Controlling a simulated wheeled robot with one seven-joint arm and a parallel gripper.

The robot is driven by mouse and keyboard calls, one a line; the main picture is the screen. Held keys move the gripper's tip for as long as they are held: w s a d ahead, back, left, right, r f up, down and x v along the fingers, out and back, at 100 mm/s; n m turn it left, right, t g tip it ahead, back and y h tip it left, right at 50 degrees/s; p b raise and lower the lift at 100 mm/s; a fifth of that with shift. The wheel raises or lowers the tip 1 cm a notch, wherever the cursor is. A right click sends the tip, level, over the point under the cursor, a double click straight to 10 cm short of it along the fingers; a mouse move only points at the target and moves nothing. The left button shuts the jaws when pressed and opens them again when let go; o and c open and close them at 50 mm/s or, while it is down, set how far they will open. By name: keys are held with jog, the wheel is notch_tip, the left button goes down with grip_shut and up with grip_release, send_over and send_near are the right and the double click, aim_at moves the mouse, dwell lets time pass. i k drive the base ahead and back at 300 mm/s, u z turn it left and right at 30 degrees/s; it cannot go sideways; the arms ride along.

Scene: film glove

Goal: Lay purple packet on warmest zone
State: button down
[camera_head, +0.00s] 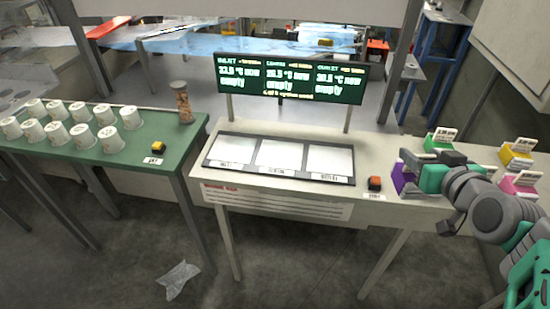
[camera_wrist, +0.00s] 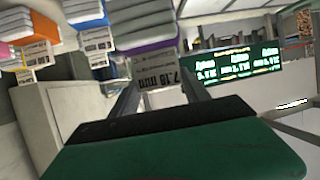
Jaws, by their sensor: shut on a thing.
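The purple packet (camera_head: 398,179) is at the right part of the white bench, beside my gripper (camera_head: 412,172). My gripper is shut on it; in the wrist view the purple packet (camera_wrist: 146,50) and its white label sit between the two fingers (camera_wrist: 160,88). I cannot tell whether it touches the bench. Three pale zones lie in a dark frame (camera_head: 279,178) on the bench: left (camera_head: 233,150), middle (camera_head: 281,155) and right (camera_head: 330,160). The display (camera_head: 291,78) shows a temperature for inlet, centre and outlet, each marked empty; the digits are small, but outlet appears highest.
Green (camera_head: 438,143), yellow (camera_head: 516,155) and pink (camera_head: 520,184) packets with labels stand at the bench's right. A small orange-black item (camera_head: 375,183) sits between the frame and my gripper. A green table (camera_head: 120,160) with several white cups is at left.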

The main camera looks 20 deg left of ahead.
aim_at(233, 147)
jog(key=k, duration=0.15)
jog(key=u, duration=3.05)
jog(key=i, duration=2.45)
jog(key=z, duration=2.85)
jog(key=i, duration=0.55)
